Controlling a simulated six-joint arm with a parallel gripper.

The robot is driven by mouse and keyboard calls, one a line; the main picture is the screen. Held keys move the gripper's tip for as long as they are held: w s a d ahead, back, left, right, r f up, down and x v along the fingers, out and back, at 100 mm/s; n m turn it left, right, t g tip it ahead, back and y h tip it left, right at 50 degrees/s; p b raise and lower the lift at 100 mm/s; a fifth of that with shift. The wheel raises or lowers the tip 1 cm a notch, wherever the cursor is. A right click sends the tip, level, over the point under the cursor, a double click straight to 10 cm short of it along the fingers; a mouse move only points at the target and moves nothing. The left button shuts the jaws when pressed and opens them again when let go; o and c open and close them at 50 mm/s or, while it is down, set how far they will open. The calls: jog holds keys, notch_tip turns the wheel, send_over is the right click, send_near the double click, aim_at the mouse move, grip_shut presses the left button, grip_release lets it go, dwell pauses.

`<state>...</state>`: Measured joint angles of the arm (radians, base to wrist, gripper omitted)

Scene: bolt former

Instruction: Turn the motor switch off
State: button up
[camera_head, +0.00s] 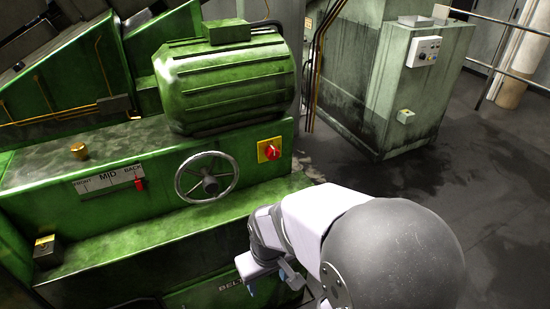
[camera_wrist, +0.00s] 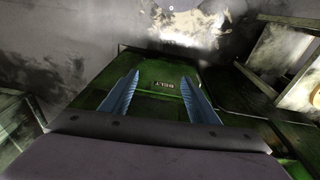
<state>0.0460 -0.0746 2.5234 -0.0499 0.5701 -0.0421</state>
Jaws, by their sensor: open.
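The likely motor switch is a red rotary knob on a yellow plate (camera_head: 269,149), on the front face of the green machine below the motor (camera_head: 225,83) and right of the handwheel. My gripper (camera_head: 270,284) is below the switch in the head view, apart from it, near the lower green panel marked BELT. In the wrist view my gripper (camera_wrist: 160,95) has two blue fingers spread apart with nothing between them. The BELT panel (camera_wrist: 150,85) lies beyond the fingers. The switch does not show in the wrist view.
A spoked handwheel (camera_head: 207,178) sticks out left of the switch. A red lever pointer (camera_head: 140,184) sits at a FRONT-MID-BACK scale. A green cabinet with a control box (camera_head: 423,51) stands at the back right. The floor (camera_head: 480,160) between is clear.

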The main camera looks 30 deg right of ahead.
jog(key=w+d+n+t+h+b, duration=0.1)
jog(key=w+d+t, duration=0.35)
jog(key=w, duration=0.55)
jog(key=w+d+n+t+b, duration=0.1)
jog(key=w+d+n+t, duration=0.15)
jog(key=w+d, duration=0.5)
jog(key=n+t+y+b, duration=0.15)
jog(key=n+t, duration=0.35)
jog(key=t, duration=0.5)
send_near(274, 156)
jog(key=shift+w, duration=1.4)
jog(key=shift+w+r+p, duration=0.15)
jog(key=shift+w+p, duration=0.65)
jog(key=shift+w, duration=2.45)
jog(key=shift+c, duration=0.2)
jog(key=c, duration=1)
